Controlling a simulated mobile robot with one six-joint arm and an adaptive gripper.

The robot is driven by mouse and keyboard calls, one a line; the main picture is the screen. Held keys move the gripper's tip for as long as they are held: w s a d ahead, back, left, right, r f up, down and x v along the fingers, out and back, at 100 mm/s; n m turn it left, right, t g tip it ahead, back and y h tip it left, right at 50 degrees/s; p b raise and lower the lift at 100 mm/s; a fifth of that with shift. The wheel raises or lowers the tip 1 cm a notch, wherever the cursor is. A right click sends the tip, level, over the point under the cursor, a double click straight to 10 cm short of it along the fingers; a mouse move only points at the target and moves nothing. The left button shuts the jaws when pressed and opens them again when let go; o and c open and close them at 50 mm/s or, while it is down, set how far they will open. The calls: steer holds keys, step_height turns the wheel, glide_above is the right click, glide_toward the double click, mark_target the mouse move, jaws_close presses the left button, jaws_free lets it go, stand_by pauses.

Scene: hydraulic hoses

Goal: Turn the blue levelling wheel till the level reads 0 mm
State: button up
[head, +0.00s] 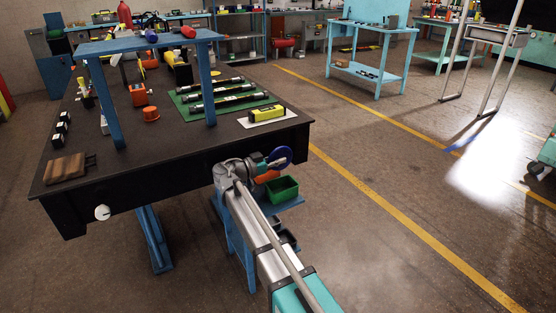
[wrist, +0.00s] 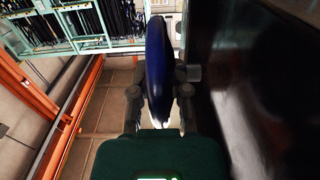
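The blue levelling wheel (head: 279,157) is at the right front corner of the black table, seen as a dark blue ring in the head view. In the wrist view the wheel (wrist: 157,70) is edge-on between the two fingers of my gripper (wrist: 159,90). One finger is close on each side of it; I cannot tell whether both touch it. In the head view my gripper (head: 268,165) is at the wheel, partly hidden by my arm. The yellow level (head: 267,115) lies on a white plate at the table's right end. Its reading is too small to make out.
The black table edge (head: 190,176) is close beside my arm; a dark surface (wrist: 235,90) fills the right of the wrist view. A green bin (head: 282,189) is below the wheel. Hoses lie on a green mat (head: 262,100). The floor at right is open.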

steer(key=shift+f+b, duration=0.2)
steer(key=shift+b, duration=0.25)
jaws_close()
steer(key=shift+f+t+h+b, duration=0.1)
steer(key=shift+t+h+b, duration=0.35)
steer(key=shift+b, duration=0.3)
steer(key=t+h+b, duration=0.1)
steer(key=b, duration=0.2)
steer(key=shift+w+h, duration=0.1)
steer(key=shift+h, duration=0.25)
steer(key=shift+b, duration=0.65)
steer(key=shift+t+h, duration=0.25)
steer(key=shift+h, duration=0.05)
steer(key=o, duration=0.8)
jaws_free()
steer(key=shift+r+g+y+p, duration=0.4)
steer(key=shift+y+p, duration=0.2)
steer(key=shift+p, duration=0.8)
